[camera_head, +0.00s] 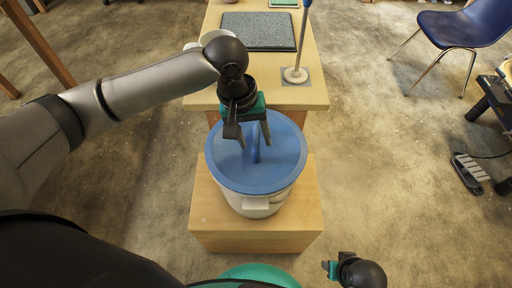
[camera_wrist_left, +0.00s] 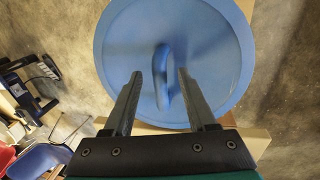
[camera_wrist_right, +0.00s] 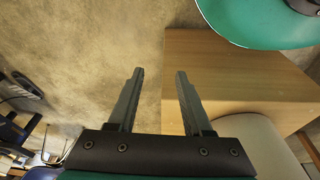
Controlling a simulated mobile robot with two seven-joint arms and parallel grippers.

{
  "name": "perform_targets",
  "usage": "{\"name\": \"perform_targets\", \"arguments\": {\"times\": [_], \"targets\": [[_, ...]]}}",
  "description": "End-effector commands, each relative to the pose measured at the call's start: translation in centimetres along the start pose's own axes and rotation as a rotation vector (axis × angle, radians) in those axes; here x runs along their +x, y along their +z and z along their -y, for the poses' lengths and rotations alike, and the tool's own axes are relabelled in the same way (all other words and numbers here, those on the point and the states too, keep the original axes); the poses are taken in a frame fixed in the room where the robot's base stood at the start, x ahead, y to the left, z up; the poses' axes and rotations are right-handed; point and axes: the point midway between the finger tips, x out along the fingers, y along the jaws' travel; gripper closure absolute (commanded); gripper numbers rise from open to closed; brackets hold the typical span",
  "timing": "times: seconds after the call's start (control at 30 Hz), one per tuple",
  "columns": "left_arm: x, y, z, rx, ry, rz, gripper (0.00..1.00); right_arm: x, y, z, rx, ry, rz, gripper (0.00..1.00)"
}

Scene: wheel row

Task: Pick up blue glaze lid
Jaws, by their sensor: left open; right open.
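The blue glaze lid (camera_head: 277,168) lies on a pale bucket (camera_head: 262,205) that stands on a low wooden block. The lid has a raised blue handle (camera_wrist_left: 162,75) across its middle. My left gripper (camera_head: 255,146) is open above the lid, its fingers pointing down at the handle. In the left wrist view the handle shows between and just beyond the two fingertips (camera_wrist_left: 160,78); I cannot tell whether they touch it. My right gripper (camera_wrist_right: 159,75) is open and empty, away from the lid, over the floor near the wooden block.
The low wooden block (camera_head: 215,235) abuts a wooden table (camera_head: 315,85) behind the bucket. A blue chair (camera_head: 463,27) stands at the right.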

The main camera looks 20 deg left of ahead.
Motion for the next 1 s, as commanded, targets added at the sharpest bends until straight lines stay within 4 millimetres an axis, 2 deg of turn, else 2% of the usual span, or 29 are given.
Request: {"name": "perform_targets", "arguments": {"times": [0.03, 0.2, 0.6, 1.0], "targets": [[0.7, 0.0, 0.0, 0.000, 0.000, 0.000, 0.43, -0.2, -0.5, 0.0, 0.001, 0.001, -0.011, 0.50], [1.8, 0.0, 0.1, 0.000, -0.001, 0.000, 0.43, -1.3, -1.5, -0.1, 0.002, 0.002, -0.032, 0.50], [2.0, 0.0, 0.0, 0.000, 0.000, -0.001, 0.44, -1.9, -1.9, -0.1, 0.002, 0.002, -0.039, 0.50], [2.0, 0.0, 0.0, 0.000, 0.000, -0.001, 0.89, -1.9, -1.9, -0.1, 0.002, 0.002, -0.039, 0.50]]}}
